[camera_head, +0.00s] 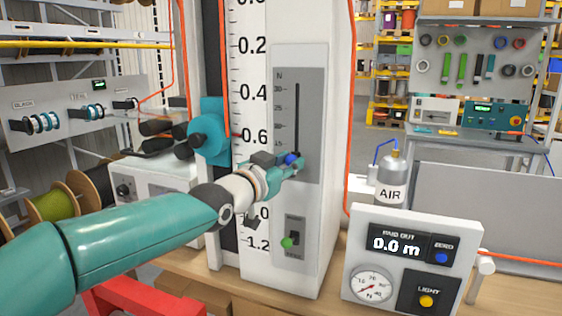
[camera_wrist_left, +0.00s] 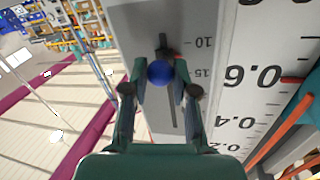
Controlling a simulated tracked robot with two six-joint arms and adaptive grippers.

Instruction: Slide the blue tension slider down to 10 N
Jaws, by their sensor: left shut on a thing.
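The blue slider knob (camera_head: 291,158) sits low on the slot of the grey tension panel (camera_head: 310,110), which is marked N with 30 at the top and smaller numbers below. In the left wrist view the knob (camera_wrist_left: 160,73) appears beside the 15 mark, with the 10 mark just beyond; its exact reading is unclear because it stands off the panel. My left gripper (camera_head: 288,165) is shut on the knob, and one finger lies on each side in the left wrist view (camera_wrist_left: 160,66). The fingers partly hide the knob and lower scale in the head view. My right gripper is out of view.
A green toggle switch (camera_head: 288,243) is below the slider. A ruler scale (camera_head: 251,140) runs along the left of the panel. A readout box (camera_head: 412,262) showing 0.0 m and an AIR bottle (camera_head: 391,180) stand to the right. An orange cable (camera_head: 351,120) hangs beside the column.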

